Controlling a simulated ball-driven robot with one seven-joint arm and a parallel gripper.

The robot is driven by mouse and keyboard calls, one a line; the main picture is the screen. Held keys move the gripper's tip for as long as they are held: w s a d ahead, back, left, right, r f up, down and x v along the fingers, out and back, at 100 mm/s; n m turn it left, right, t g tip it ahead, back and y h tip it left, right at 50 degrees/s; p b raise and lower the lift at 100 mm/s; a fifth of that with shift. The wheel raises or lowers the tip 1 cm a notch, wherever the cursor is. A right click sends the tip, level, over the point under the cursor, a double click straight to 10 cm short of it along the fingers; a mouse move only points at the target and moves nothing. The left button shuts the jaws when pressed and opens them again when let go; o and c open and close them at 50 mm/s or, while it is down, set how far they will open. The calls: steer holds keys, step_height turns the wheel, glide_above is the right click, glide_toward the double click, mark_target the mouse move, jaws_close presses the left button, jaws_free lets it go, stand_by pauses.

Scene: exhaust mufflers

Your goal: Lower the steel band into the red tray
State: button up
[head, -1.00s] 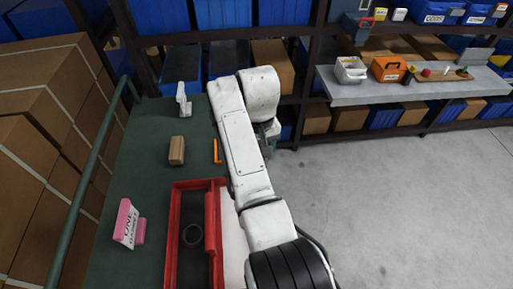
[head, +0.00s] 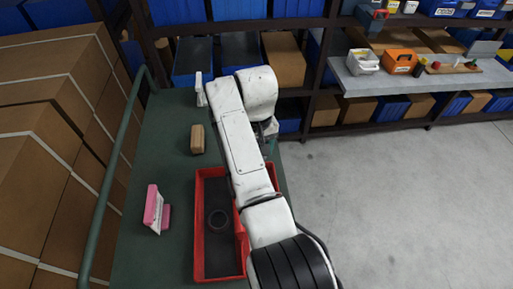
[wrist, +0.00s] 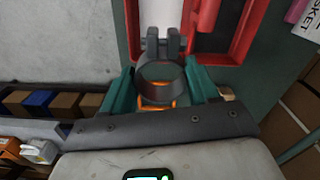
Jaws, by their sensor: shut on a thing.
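The steel band (wrist: 160,72) is a dark grey ring with two upright lugs, seen in the wrist view. My gripper (wrist: 161,80) is shut on it, with teal fingers on both sides. Something orange shows through and below the ring. The tray's red rim (wrist: 238,45) also shows in the wrist view, beyond and right of the band. In the head view my arm hides the held band.
A wooden block (head: 197,138), a white object (head: 199,90) and a pink-and-white sign (head: 153,208) stand on the green table (head: 158,125). Cardboard boxes (head: 50,190) rise at the left. Shelves with blue bins stand behind. Open floor (head: 410,200) lies right.

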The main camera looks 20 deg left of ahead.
stand_by(0.4)
steer(key=shift+f+b, duration=4)
steer(key=shift+f, duration=1.85)
steer(key=shift+f+b, duration=1.9)
steer(key=shift+f, duration=0.6)
steer(key=o, duration=1.2)
